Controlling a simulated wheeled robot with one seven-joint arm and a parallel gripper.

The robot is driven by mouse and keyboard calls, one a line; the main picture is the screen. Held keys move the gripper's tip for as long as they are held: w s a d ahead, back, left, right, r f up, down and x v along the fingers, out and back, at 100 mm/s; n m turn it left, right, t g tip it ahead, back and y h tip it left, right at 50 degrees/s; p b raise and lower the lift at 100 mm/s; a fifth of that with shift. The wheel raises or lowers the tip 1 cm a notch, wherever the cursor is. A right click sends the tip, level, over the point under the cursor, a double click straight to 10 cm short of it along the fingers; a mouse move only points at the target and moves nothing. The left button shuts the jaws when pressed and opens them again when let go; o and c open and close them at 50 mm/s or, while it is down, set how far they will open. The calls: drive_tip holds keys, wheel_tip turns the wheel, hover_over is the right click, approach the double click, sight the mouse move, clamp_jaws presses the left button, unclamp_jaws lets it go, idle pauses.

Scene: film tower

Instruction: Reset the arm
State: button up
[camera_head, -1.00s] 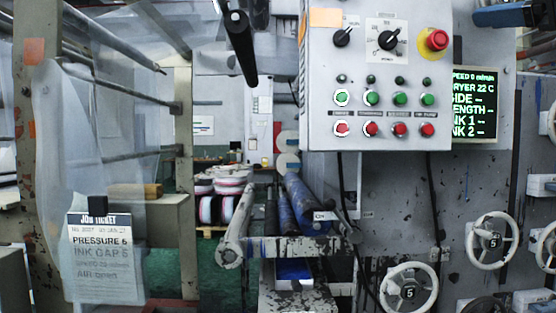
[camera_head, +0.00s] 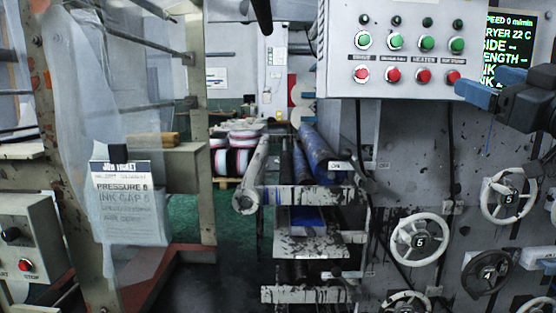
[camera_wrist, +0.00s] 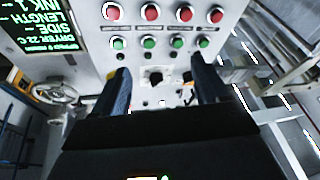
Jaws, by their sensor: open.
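My gripper (camera_head: 508,88) shows at the right edge of the head view, as a dark body with blue fingers, in front of the panel's right side and the display. In the wrist view my gripper (camera_wrist: 160,82) is open. Its two blue fingers stand apart, with nothing held between them. The grey control panel (camera_wrist: 80,20) fills the space beyond the fingers, upside down in that view, and a black knob (camera_wrist: 153,77) appears between the fingertips. I cannot tell how far the fingertips are from the panel. Most of my arm is out of view.
The panel carries green buttons (camera_head: 426,43) and red buttons (camera_head: 424,76). A green-text display (camera_head: 508,30) is beside it. White handwheels (camera_head: 419,240) stick out below. Rollers (camera_head: 318,150) stand mid-view. A job ticket (camera_head: 129,205) hangs at left. Green floor (camera_head: 196,208) shows between the machines.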

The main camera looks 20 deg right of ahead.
drive_tip(key=a+f+m+g+h, duration=0.1)
drive_tip(key=a+f+m, duration=0.15)
drive_tip(key=f, duration=0.65)
drive_tip(key=a+f+m+h, duration=0.1)
drive_tip(key=a+f+m, duration=0.15)
drive_tip(key=f, duration=0.65)
drive_tip(key=s+a+f+m+g, duration=0.1)
drive_tip(key=s+a+f, duration=0.3)
drive_tip(key=f, duration=0.3)
drive_tip(key=s+a+f+g, duration=0.1)
drive_tip(key=s+a+f, duration=0.3)
drive_tip(key=f, duration=0.3)
drive_tip(key=s+a+f+g+y, duration=0.1)
drive_tip(key=s+a+f, duration=0.25)
drive_tip(key=s, duration=0.35)
drive_tip(key=s+a+f+g, duration=0.1)
drive_tip(key=s+a+f, duration=0.2)
drive_tip(key=s+f, duration=0.25)
drive_tip(key=s+a+n+g+y, duration=0.1)
drive_tip(key=s+a+n+y, duration=0.1)
drive_tip(key=s, duration=1.4)
drive_tip(key=shift+s+a+f+n+g, duration=0.2)
drive_tip(key=shift+s+a+n+g, duration=0.15)
drive_tip(key=shift+a+n, duration=0.4)
drive_tip(key=shift+a, duration=0.15)
